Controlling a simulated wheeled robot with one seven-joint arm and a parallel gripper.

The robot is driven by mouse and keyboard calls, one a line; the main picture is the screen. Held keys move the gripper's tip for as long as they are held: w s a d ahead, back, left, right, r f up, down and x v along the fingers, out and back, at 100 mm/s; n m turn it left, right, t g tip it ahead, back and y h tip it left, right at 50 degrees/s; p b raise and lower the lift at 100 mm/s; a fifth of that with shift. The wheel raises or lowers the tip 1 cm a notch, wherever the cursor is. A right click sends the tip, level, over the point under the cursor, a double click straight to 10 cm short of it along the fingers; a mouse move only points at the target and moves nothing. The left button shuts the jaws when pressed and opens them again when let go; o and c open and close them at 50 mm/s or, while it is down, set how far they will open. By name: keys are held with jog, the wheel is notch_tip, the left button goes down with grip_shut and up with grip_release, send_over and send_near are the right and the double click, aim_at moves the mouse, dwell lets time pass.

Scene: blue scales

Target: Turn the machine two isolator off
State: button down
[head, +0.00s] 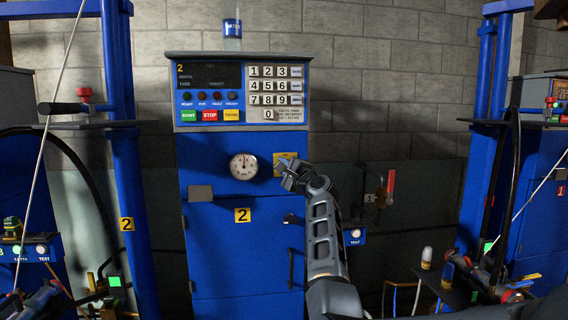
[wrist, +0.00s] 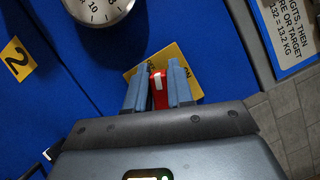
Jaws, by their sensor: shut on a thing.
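The machine two isolator is a red handle (wrist: 157,84) with a white mark, on a yellow plate (wrist: 196,88). In the wrist view it lies between the two blue fingers of my gripper (wrist: 158,86), which is shut on it. "ON" lettering shows on the plate beside the right finger; other lettering is partly hidden. In the head view the yellow plate (head: 283,160) is on the blue front of machine two (head: 230,270), right of the dial. There my gripper (head: 289,178) covers the handle.
The round dial (head: 243,166) is just left of the isolator. Above are a keypad (head: 275,85) and green, red and yellow buttons (head: 210,115). A red lever (head: 390,182) is on the wall to the right. Blue posts and hoses stand on both sides.

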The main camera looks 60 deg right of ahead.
jog(key=shift+a+f+n+g+y+p, duration=0.15)
jog(key=shift+n+g+p, duration=0.15)
jog(key=shift+n, duration=0.45)
jog(key=shift+d+f+n+g+y+p, duration=0.15)
jog(key=shift+n+y+p, duration=0.1)
jog(key=shift+n, duration=0.45)
jog(key=shift+a+n+g+y+p, duration=0.1)
jog(key=shift+n+g+p, duration=0.2)
jog(key=shift+n, duration=0.45)
jog(key=shift+w, duration=0.1)
jog(key=c, duration=1.1)
grip_release()
jog(key=shift+b+v, duration=0.4)
jog(key=shift+v, duration=3.55)
jog(key=shift+f, duration=0.1)
